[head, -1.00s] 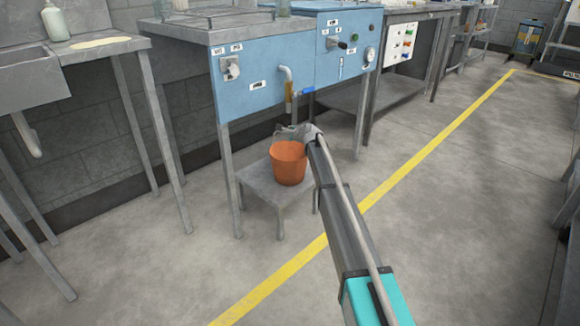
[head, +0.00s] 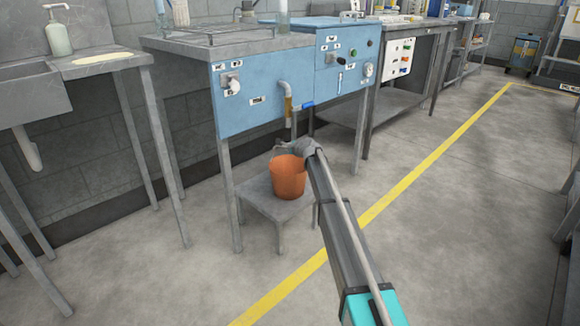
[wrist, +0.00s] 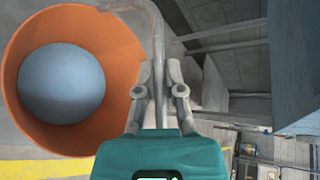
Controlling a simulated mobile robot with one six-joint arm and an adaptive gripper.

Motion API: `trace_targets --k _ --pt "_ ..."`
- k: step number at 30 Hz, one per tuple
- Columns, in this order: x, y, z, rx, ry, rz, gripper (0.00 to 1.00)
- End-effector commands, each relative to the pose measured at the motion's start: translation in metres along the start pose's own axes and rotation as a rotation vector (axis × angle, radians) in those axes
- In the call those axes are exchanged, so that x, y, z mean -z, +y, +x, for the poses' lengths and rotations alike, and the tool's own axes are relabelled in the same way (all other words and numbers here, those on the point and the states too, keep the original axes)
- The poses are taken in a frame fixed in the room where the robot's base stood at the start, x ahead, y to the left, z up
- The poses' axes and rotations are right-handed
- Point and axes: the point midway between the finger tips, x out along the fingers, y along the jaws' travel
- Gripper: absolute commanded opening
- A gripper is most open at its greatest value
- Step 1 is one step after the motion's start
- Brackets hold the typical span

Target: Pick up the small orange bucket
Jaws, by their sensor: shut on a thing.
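The small orange bucket (head: 288,178) is upright at the low grey stool (head: 262,205), under the tap of the blue bench. I cannot tell whether its base touches the stool top. My gripper (head: 294,148) is at the bucket's top, reaching in from the right, and is shut on it. In the wrist view the bucket (wrist: 112,32) fills the left side with its mouth towards the camera and a pale blue-grey round area inside. The fingers (wrist: 165,75) close beside its rim, around a thin grey part. Whether that is the handle is unclear.
The tap (head: 288,98) with a blue lever hangs just above the bucket. The blue bench (head: 245,105) stands behind, with its legs around the stool. A sink counter (head: 95,68) is at the left. The floor right of the yellow line (head: 400,187) is clear.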

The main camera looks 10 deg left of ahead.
Motion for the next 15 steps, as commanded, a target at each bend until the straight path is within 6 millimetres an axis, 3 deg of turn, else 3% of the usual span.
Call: trace_targets --k 15 --pt "-0.007 -0.014 -0.007 -0.001 -0.001 0.000 0.00"
